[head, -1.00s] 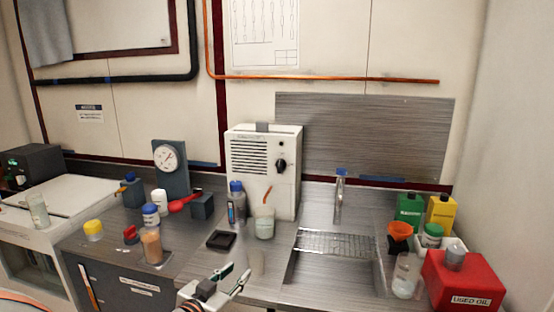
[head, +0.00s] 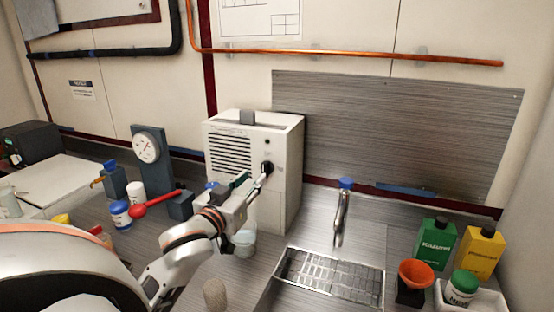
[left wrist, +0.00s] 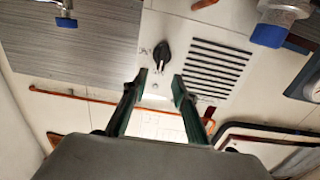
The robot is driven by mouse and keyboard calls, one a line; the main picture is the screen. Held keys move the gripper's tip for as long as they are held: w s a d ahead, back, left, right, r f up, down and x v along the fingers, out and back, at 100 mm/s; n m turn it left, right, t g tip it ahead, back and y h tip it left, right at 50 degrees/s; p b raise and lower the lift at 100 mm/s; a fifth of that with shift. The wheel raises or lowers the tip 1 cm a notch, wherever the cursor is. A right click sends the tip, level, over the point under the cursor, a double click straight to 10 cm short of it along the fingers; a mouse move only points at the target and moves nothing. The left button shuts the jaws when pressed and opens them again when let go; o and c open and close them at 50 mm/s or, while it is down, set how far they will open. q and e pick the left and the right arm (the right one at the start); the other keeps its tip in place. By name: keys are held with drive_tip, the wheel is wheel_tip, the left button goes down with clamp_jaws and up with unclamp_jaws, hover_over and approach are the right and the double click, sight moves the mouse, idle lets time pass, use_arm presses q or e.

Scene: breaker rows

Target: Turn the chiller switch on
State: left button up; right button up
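The white box-shaped chiller (head: 228,137) with slatted vents stands against the back wall. Its black rotary switch (head: 267,167) is on the right part of the front face, partly covered by my gripper's fingertips in the head view. My left gripper (head: 263,181) reaches up to the front of the chiller close to the switch. In the left wrist view, the picture is upside down and the dark switch (left wrist: 162,52) shows just beyond the tips of my left gripper (left wrist: 162,80). The two green-lined fingers are apart with nothing between them. My right gripper is not in view.
A gauge stand (head: 149,148) and a red-handled valve (head: 140,210) are left of the chiller. A clear beaker (head: 244,243) stands below my gripper. The tap (head: 342,212) and sink grate (head: 330,277) are to the right, with green (head: 436,244) and yellow (head: 482,252) bottles farther right.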

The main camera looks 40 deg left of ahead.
sight(263, 166)
use_arm(q)
drive_tip(key=shift+x, duration=3.75)
drive_tip(key=shift+a+r, duration=0.1)
drive_tip(key=shift+s, duration=0.1)
clamp_jaws()
